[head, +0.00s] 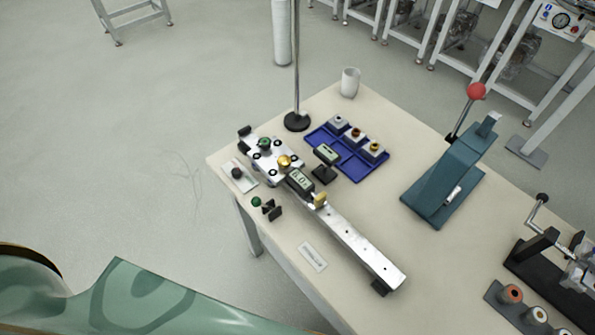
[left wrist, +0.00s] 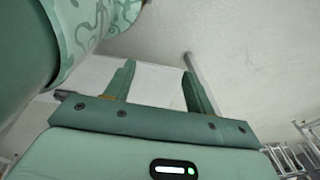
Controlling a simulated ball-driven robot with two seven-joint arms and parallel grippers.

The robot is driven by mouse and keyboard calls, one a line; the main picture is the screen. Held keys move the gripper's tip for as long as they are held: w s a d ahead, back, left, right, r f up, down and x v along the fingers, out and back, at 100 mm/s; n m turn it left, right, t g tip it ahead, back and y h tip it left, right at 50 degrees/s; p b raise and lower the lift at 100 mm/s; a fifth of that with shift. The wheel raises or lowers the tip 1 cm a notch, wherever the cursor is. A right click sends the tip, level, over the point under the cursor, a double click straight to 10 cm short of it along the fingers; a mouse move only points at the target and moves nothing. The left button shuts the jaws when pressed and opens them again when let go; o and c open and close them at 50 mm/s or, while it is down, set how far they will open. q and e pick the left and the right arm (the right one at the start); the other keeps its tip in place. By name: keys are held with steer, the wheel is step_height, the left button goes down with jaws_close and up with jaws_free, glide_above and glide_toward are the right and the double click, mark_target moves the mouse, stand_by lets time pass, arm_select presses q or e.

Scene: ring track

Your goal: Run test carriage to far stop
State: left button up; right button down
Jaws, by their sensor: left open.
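The test carriage (head: 271,158), a silvery plate with black round parts, a green knob and a brass knob, sits at the upper-left end of a long metal rail (head: 352,244). A dark block (head: 245,131) stands at that end, close to the carriage. A dark block with a small display (head: 300,181) and a yellow piece (head: 320,200) are on the rail just below the carriage. Another dark block (head: 381,287) is under the rail's lower-right end. My left gripper (left wrist: 159,68) is open and empty in the left wrist view, apart from the carriage. My right gripper is not visible.
A blue tray (head: 347,174) with several small blocks lies beside the rail. A pole on a round black base (head: 297,122), a white cup (head: 350,82) and a teal lever press (head: 450,172) stand on the table (head: 330,107). Bare tabletop lies right of the rail.

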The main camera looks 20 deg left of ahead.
arm_select(q)
steer(key=w+r+m+t+y, duration=0.1)
steer(key=w+r+t, duration=0.1)
steer(key=w+r, duration=0.65)
steer(key=w+r+m+t, duration=0.1)
steer(key=w+r, duration=0.2)
steer(key=r, duration=1.1)
steer(key=w+r+m+t+y, duration=0.15)
steer(key=w+r, duration=0.35)
steer(key=r, duration=0.6)
steer(key=w+d+r+m+g+h, duration=0.1)
steer(key=w+d+r+m+h, duration=0.1)
steer(key=w+d+m, duration=0.35)
steer(key=w+d+r+m+g+h, duration=0.1)
steer(key=w+d+r+m+h, duration=0.15)
steer(key=d, duration=0.55)
steer(key=w+d+r+m+h, duration=0.1)
steer(key=w+d+m+h, duration=0.15)
steer(key=d, duration=0.35)
steer(key=m+g+y, duration=0.4)
steer(key=m+g, duration=0.1)
glide_toward(300, 178)
step_height(300, 178, down, 9)
steer(key=b, duration=0.5)
steer(key=shift+s+d+r+b, duration=0.1)
steer(key=shift+s+r+b, duration=0.1)
steer(key=shift+b, duration=0.1)
